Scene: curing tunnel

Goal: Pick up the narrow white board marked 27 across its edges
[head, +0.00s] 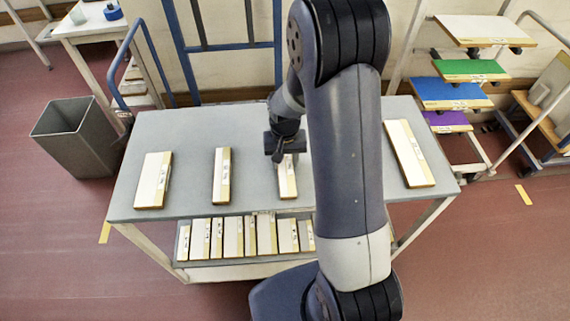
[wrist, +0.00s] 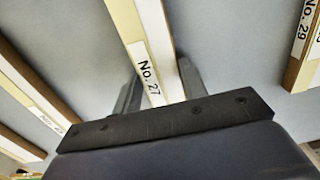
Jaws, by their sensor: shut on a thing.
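The narrow white board marked No. 27 (wrist: 157,45) runs up the middle of the wrist view, with a tan strip along one side and its label near my gripper. My gripper (wrist: 160,82) has one finger on each long side of this board, shut across its edges. In the head view the same board (head: 288,182) lies at the middle of the grey table top, its far part hidden under my gripper (head: 286,157). I cannot tell whether it is clear of the table.
Other boards lie on the table (head: 190,132): one at the left (head: 152,181), a narrow one beside it (head: 221,175), and one at the right (head: 409,153). Several boards (head: 233,237) stand on the lower shelf. A grey bin (head: 77,140) stands left. A rack holds coloured boards (head: 470,70).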

